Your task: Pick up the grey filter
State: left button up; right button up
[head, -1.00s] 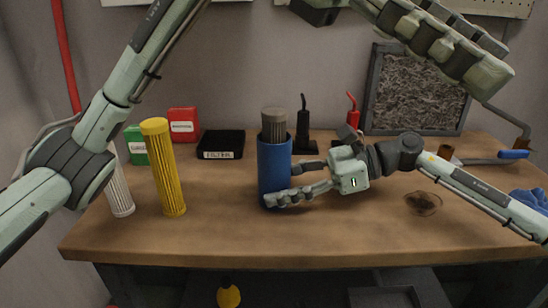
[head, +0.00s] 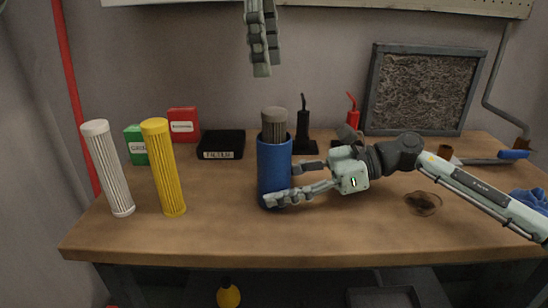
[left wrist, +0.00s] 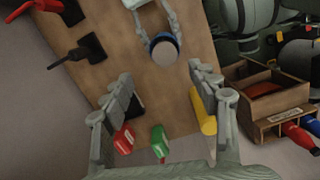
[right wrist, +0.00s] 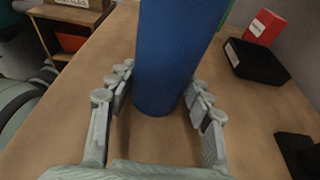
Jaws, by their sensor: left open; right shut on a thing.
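The grey filter (head: 274,124) stands upright in a blue canister (head: 273,168) on the workbench, with its dark grey cap and ribbed upper part above the rim. My right gripper (head: 283,184) is shut on the canister low down, from the right; its fingers also flank the canister (right wrist: 170,60) in the right wrist view. My left gripper (head: 262,66) hangs high above and behind the canister in the head view, fingers down, open and empty. In the left wrist view the grey filter's round cap (left wrist: 163,52) lies beyond the open fingers (left wrist: 163,95), apart from them.
A yellow filter (head: 164,168) and a white filter (head: 110,170) stand at the left. Green (head: 136,145) and red boxes (head: 184,124), a black tray (head: 221,144) and a black-handled tool (head: 304,130) sit behind. A brown stain (head: 422,203) lies right. The front middle of the bench (head: 235,235) is clear.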

aim_at(273, 111)
pick_arm(q)
jog(key=f, duration=0.4)
jog(key=shift+s+d+f, duration=0.1)
jog(key=shift+d+f, duration=0.05)
jog(key=shift+d, duration=0.1)
jog(key=f, duration=0.5)
jog(key=shift+s+d+f, duration=0.1)
jog(key=shift+s+d, duration=0.15)
jog(key=shift+s, duration=0.15)
jog(key=c, duration=1.3)
notch_tip(273, 111, up, 18)
jog(key=shift+r, duration=0.1)
jog(key=shift+c, duration=0.2)
pick_arm(e)
jog(key=o, duration=1)
jog(key=shift+c, duration=0.2)
